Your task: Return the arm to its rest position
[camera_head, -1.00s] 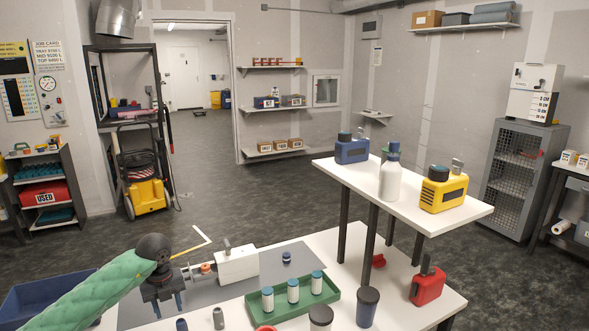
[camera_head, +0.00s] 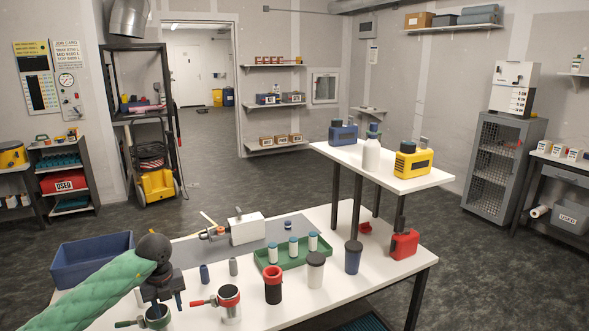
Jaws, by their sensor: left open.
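My left arm, in a green quilted sleeve, comes in from the lower left. Its dark left gripper (camera_head: 167,303) points down, open, with nothing seen between its fingers. It is over the front left of the white bench (camera_head: 350,292), in front of part of a green-handled metal cup (camera_head: 156,318). I cannot tell whether it touches the cup. A red-handled metal cup (camera_head: 229,298) stands to its right. My right gripper is not in view.
A blue bin (camera_head: 92,262) sits behind my left arm. A white device (camera_head: 247,229), a green tray (camera_head: 290,255) with several vials, and dark-lidded cups stand to the right. A raised white shelf (camera_head: 380,172) holds bottles. The bench's right front is clear.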

